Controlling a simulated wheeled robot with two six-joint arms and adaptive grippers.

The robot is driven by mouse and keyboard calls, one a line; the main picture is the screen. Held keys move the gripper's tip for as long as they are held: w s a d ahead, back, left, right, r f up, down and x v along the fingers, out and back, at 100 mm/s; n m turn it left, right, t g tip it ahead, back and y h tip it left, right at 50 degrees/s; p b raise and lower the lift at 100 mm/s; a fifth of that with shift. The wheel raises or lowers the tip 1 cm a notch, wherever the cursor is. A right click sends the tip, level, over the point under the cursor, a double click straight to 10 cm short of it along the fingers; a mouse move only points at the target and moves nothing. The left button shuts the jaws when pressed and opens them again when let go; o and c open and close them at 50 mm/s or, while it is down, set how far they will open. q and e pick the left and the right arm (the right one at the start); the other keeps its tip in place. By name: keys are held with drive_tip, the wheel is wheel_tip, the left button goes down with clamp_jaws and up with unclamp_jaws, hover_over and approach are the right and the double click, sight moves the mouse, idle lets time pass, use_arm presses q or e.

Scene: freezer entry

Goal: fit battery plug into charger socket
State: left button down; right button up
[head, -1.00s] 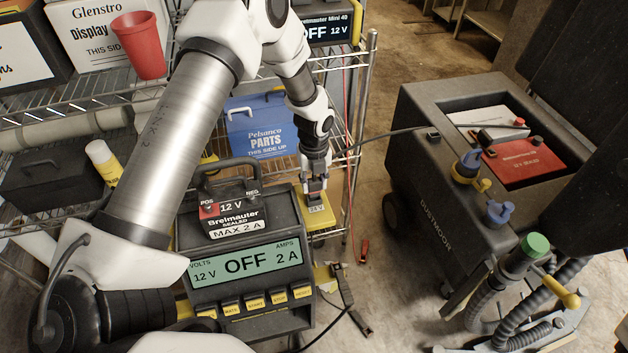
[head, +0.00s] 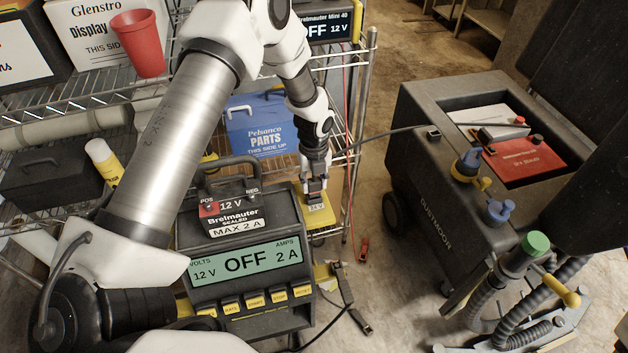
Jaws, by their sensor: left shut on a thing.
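My left gripper (head: 314,190) points down at the end of its arm, beside the right side of the dark charger (head: 248,318). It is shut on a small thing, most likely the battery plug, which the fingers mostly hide. A black cable (head: 385,133) runs from the cart's battery bay toward this gripper. Just below the fingertips is a yellow box (head: 326,216) with a small label. I cannot tell whether the held thing touches it. The charger's display reads OFF, 12 V, 2 A. No charger socket can be made out. My right gripper is not in view.
A dark cart (head: 425,200) with a red battery (head: 525,160) in its open bay stands at the right. A wire shelf (head: 60,95) with a blue parts box (head: 262,125) and a red cup (head: 137,45) is behind. Clamps (head: 352,300) lie on the floor.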

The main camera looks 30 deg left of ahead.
use_arm(q)
drive_tip(key=shift+f+b, duration=0.55)
drive_tip(key=shift+f, duration=0.5)
drive_tip(key=c, duration=0.7)
unclamp_jaws()
drive_tip(key=shift+o, duration=0.2)
wheel_tip(320, 180, up, 12)
